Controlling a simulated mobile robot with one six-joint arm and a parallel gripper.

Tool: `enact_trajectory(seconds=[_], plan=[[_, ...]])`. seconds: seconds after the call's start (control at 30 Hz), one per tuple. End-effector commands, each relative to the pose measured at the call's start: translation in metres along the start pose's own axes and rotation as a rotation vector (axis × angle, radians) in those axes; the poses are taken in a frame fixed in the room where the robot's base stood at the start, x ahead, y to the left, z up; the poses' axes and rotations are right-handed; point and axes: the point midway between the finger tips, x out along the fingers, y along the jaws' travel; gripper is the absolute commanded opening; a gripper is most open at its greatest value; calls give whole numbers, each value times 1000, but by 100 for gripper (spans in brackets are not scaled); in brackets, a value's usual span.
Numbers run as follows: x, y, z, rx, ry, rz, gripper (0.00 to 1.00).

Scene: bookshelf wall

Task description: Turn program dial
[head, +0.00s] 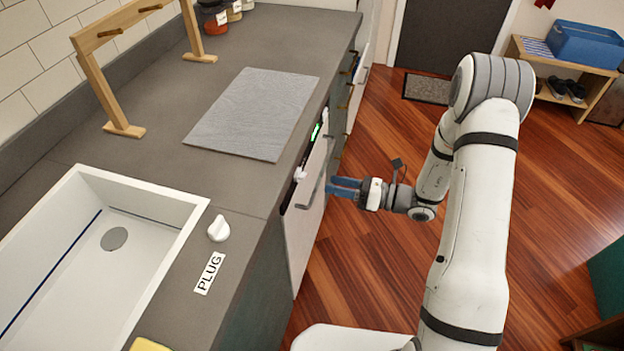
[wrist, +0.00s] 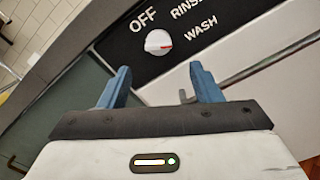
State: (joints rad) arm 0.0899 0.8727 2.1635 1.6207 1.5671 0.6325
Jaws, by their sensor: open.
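The program dial (wrist: 158,42) is a small white knob with a red mark, on a black panel (wrist: 120,58) labelled OFF, RINSE and WASH in the wrist view. The red mark lies on the dial's right side. In the head view the dial (head: 299,175) shows at the front of the white dishwasher (head: 307,215), below the counter edge. My gripper (wrist: 160,85) has two blue fingers, open and empty, with the dial ahead of and between them in the picture, apart from both. In the head view my gripper (head: 330,187) is in front of the dishwasher, near its handle.
The dishwasher handle (head: 314,190) sticks out close to my fingers. A green-lit display (head: 316,132) is farther along the panel. The grey counter (head: 245,185) holds a sink (head: 185,232), a white knob (head: 218,229) labelled PLUG and a grey board (head: 255,110). The wooden floor (head: 375,260) is clear.

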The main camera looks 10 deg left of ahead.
Motion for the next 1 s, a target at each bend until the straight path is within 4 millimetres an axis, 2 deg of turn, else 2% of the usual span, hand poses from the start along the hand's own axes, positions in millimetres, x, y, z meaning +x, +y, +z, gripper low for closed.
enact_trajectory(seconds=[0.3, 0.43, 0.8, 1.0], plan=[[50, 2, 0, -3, 4, 5, 58], [64, 1, 0, -4, 3, 4, 58], [70, 1, 0, -4, 2, 1, 58], [70, 1, 0, -4, 2, 1, 42]])
